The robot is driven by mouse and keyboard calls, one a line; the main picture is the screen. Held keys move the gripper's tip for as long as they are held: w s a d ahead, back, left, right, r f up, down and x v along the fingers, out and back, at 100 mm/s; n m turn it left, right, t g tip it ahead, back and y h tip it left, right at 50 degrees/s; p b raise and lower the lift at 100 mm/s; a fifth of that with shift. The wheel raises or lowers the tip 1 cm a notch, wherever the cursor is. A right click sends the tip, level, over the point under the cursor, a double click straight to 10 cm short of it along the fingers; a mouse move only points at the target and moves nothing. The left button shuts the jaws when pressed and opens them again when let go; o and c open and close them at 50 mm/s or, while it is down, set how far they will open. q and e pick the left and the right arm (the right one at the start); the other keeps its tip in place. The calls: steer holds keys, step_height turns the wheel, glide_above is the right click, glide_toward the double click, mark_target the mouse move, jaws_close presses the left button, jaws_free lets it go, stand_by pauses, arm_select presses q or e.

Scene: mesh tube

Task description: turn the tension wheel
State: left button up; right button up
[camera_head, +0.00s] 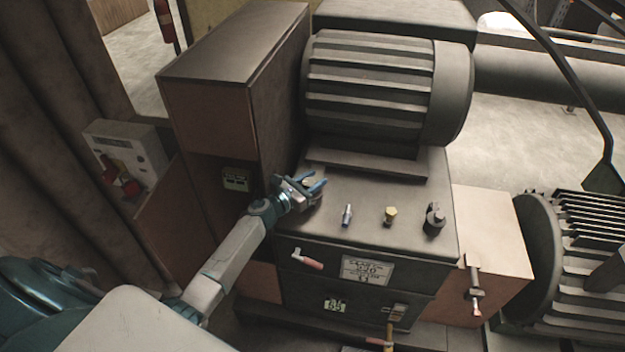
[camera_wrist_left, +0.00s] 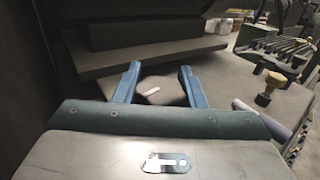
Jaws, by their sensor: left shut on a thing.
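A dark knob with a pale mark on its top, which looks like the tension wheel (camera_wrist_left: 162,92), sits on the flat grey top of the machine. In the left wrist view it lies between the two blue fingers of my left gripper (camera_wrist_left: 160,70). In the head view my left gripper (camera_head: 313,184) reaches in from the left to the left end of the machine top, below the ribbed motor. It is shut on the wheel, and the fingers and wrist hide most of it there. My right gripper is not in view.
A silver fitting (camera_head: 347,215), a yellow-topped knob (camera_head: 390,215) and a black knob (camera_head: 434,219) stand to the right on the machine top. The ribbed motor (camera_head: 370,90) rises behind. A tall brown cabinet (camera_head: 215,110) stands close at left. A red-handled lever (camera_head: 307,259) is on the front.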

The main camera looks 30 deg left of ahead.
arm_select(q)
steer(key=shift+r, duration=0.1)
stand_by(0.3)
steer(key=o, duration=1)
steer(key=shift+r, duration=0.3)
step_height(320, 180, up, 2)
steer(key=shift+r, duration=0.15)
steer(key=s+d+r, duration=0.1)
steer(key=s+d, duration=0.2)
steer(key=s, duration=0.4)
steer(key=s+d+r+b, duration=0.1)
steer(key=s+d, duration=0.2)
steer(key=s, duration=0.4)
steer(key=shift+s+d, duration=0.2)
steer(key=shift+d, duration=0.15)
